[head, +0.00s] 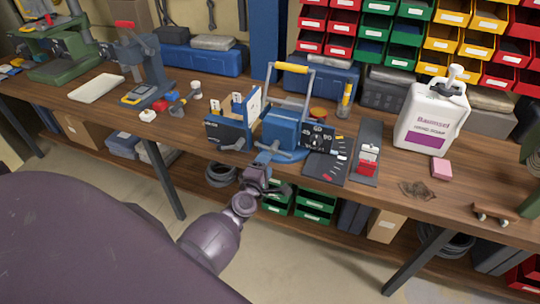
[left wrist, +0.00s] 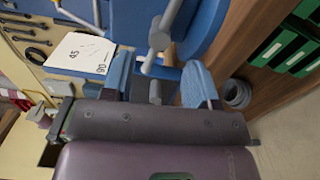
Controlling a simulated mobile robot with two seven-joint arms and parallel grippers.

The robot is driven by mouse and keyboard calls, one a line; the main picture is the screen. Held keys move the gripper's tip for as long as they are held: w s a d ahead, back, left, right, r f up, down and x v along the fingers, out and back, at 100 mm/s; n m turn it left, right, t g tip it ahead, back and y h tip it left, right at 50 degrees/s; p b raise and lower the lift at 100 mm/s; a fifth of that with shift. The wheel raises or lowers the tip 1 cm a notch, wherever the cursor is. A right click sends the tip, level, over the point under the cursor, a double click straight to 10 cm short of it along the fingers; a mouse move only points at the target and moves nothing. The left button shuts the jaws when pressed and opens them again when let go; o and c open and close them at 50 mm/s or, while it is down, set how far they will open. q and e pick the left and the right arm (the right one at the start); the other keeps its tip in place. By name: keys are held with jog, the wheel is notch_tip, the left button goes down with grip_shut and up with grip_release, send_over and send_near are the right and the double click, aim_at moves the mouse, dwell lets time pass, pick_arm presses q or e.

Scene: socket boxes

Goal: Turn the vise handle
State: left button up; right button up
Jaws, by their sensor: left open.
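The blue vise (head: 281,130) stands at the front edge of the wooden bench in the middle of the head view. Its grey handle bar (left wrist: 166,28), with a round knob, shows in the left wrist view in front of the vise's blue body. My left gripper (head: 264,166) is just in front of the vise, below its front. In the left wrist view its two blue-grey fingers (left wrist: 158,82) are apart, with the lower end of the handle around the gap between them. I cannot tell whether they touch it. My right gripper is in neither view.
Green bins (head: 315,207) sit on the lower shelf. Open floor lies in front of the bench.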

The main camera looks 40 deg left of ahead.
pick_arm(q)
jog(key=shift+v, duration=2.15)
